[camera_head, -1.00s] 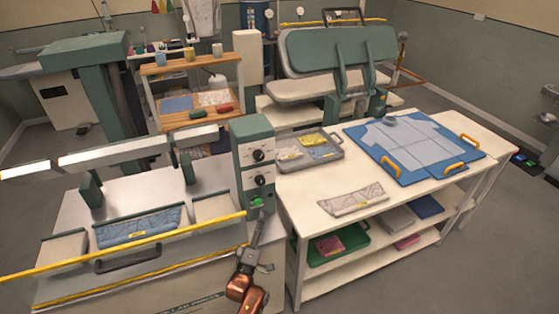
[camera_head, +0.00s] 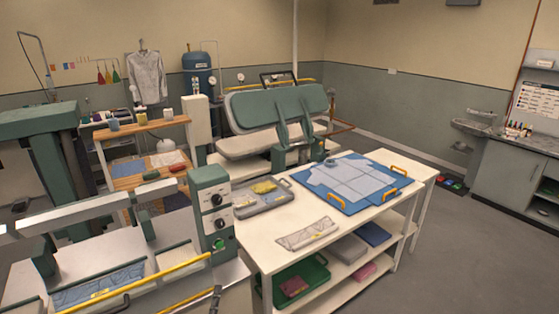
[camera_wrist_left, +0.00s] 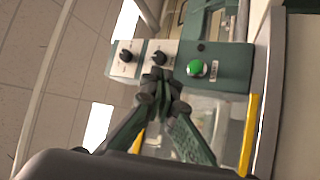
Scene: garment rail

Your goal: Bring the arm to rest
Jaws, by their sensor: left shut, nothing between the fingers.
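My left gripper (camera_head: 216,298) shows as a small grey piece at the bottom edge of the head view, just below the green control box (camera_head: 209,203). Most of that arm is out of this view. In the left wrist view my left gripper (camera_wrist_left: 158,80) has its dark fingers together with nothing between them. The fingertips appear in front of the control box (camera_wrist_left: 230,66), by the black knobs and left of the green button (camera_wrist_left: 195,68). I cannot tell whether they touch it. My right gripper is in neither view.
The press's yellow bar (camera_head: 140,282) lies to the left of the gripper. A white table (camera_head: 262,235) stands to the right, with a grey tray (camera_head: 262,204), a folded cloth (camera_head: 307,233) and a blue board (camera_head: 385,203). Open floor (camera_head: 470,250) lies further right.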

